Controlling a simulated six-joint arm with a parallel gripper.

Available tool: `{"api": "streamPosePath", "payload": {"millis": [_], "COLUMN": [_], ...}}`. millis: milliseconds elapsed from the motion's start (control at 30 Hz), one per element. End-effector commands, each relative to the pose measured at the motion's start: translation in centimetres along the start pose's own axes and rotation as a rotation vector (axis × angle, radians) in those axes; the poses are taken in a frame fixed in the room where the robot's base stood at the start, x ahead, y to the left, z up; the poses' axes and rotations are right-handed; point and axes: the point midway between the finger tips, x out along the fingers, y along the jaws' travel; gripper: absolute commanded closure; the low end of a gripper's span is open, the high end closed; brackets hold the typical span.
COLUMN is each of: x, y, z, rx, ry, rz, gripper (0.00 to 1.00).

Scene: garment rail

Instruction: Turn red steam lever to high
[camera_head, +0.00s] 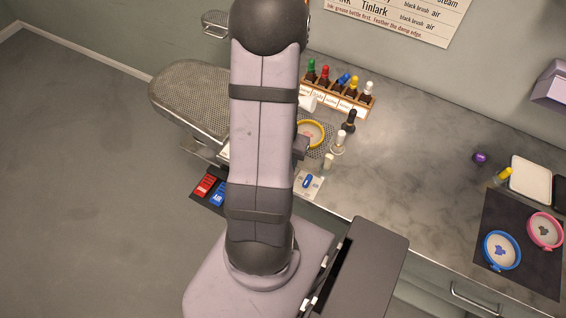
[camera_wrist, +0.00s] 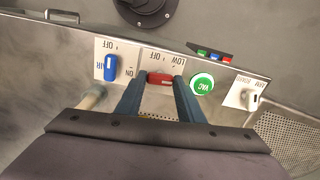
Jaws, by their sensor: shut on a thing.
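In the wrist view the red steam lever (camera_wrist: 160,79) sits on a white plate (camera_wrist: 154,62) and lies crosswise in the picture. The words LOW and OFF show upside down on this plate; its lower part is hidden by my gripper. My gripper (camera_wrist: 162,82) is shut on the red lever, with one finger at each end of it. In the head view my arm hides the red lever and most of my gripper.
A blue lever (camera_wrist: 110,67) on the AIR plate is close on the left. A green VAC button (camera_wrist: 202,84) is close on the right, then a white switch (camera_wrist: 251,97). In the head view, bottles (camera_head: 340,88) and a yellow hoop (camera_head: 311,133) stand on the counter.

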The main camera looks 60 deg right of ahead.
Motion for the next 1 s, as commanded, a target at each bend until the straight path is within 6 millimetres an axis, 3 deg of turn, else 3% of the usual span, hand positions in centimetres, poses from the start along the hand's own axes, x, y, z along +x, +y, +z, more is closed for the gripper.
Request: {"api": "streamPosePath", "payload": {"millis": [300,767,800,833,1000], "x": [-0.07,-0.07,-0.07,-0.06,-0.04], "y": [-0.03,-0.04,-0.04,-0.04,-0.02], "z": [-0.13,-0.15,-0.15,-0.15,-0.09], "rx": [0.100,0.113,0.113,0.112,0.111], "ry": [0.003,0.004,0.004,0.004,0.002], "rz": [-0.001,-0.002,-0.002,-0.002,-0.001], "gripper": [0.88,0.88,0.56,0.49,0.47]}}
